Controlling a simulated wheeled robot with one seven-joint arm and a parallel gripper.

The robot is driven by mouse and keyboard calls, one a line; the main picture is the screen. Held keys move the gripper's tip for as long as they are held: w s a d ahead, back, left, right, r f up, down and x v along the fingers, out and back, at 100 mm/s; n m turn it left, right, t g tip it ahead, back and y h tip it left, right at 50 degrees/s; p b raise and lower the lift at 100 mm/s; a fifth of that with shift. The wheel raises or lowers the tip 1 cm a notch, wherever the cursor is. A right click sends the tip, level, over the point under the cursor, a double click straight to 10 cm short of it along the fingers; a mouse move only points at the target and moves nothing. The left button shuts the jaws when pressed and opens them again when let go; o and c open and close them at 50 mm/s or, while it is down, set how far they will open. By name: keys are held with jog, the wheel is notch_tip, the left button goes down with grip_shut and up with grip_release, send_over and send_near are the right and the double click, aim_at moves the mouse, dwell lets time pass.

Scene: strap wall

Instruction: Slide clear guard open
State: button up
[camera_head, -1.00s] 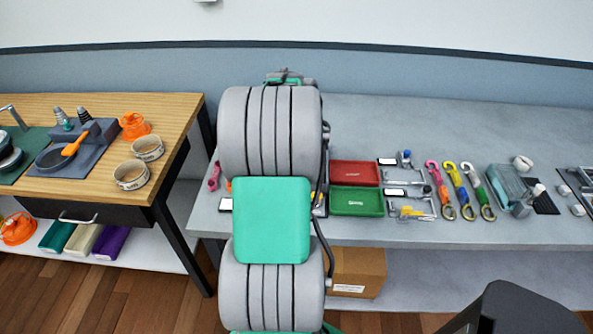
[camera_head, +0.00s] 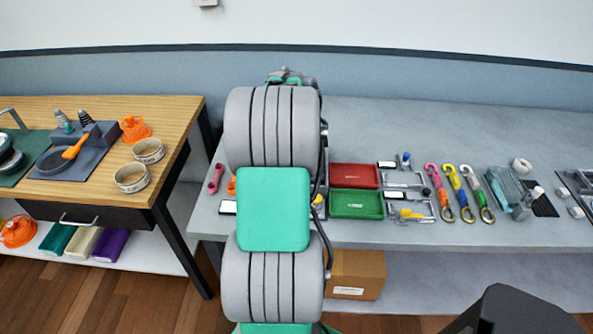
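A clear, teal-tinted box-like cover (camera_head: 505,185) sits on the grey bench toward the right; it looks like the clear guard. A grey block and a white roll adjoin it, and a dark ribbed pad (camera_head: 541,203) lies at its right. How far the cover is slid is too small to tell. My arm, with grey rounded links and a green pad, rises through the middle of the view, well left of the cover. My gripper does not show; my arm hides whatever is behind it.
On the grey bench (camera_head: 450,125) are a red tray (camera_head: 354,176), a green tray (camera_head: 356,204), metal fixtures (camera_head: 404,178) and several coloured hooked straps (camera_head: 457,190). A wooden table (camera_head: 85,195) stands left. The bench's back strip is clear. A cardboard box (camera_head: 355,273) sits below.

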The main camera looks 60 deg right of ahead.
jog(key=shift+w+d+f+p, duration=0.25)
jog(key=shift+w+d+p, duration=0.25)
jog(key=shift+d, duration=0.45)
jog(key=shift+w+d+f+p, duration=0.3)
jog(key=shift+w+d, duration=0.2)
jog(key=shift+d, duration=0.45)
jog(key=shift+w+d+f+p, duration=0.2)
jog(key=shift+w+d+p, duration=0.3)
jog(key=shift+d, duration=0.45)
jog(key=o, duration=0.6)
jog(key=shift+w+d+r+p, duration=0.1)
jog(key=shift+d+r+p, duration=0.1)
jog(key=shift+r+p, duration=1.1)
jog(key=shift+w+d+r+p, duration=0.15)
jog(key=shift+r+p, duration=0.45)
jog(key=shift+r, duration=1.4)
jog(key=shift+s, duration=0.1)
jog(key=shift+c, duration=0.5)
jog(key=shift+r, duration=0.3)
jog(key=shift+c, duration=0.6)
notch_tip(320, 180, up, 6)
jog(key=p, duration=0.4)
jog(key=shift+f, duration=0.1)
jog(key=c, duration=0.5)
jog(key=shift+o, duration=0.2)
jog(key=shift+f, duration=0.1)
